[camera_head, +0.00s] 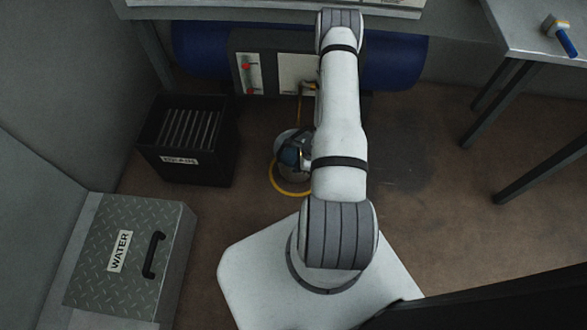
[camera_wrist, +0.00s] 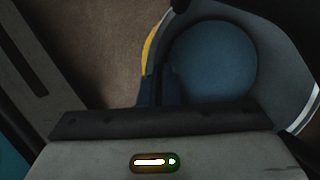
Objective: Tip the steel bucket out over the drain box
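The steel bucket (camera_head: 284,172) stands on the floor in the middle of the head view, its right side hidden behind my arm. In the wrist view its pale metal rim (camera_wrist: 302,122) curves around a round blue surface (camera_wrist: 215,58). The black drain box (camera_head: 225,160), with a slatted top and a white label, stands to the bucket's left, apart from it. My gripper (camera_head: 298,157) is low at the bucket. In the wrist view a dark blue piece lies in front of my gripper; I cannot tell whether the fingers are closed on it.
A yellow hose (camera_head: 287,192) curves on the floor around the bucket. A blue tank (camera_head: 400,65) and a panel with red knobs (camera_head: 248,77) stand behind. A metal WATER box (camera_head: 185,235) is at lower left.

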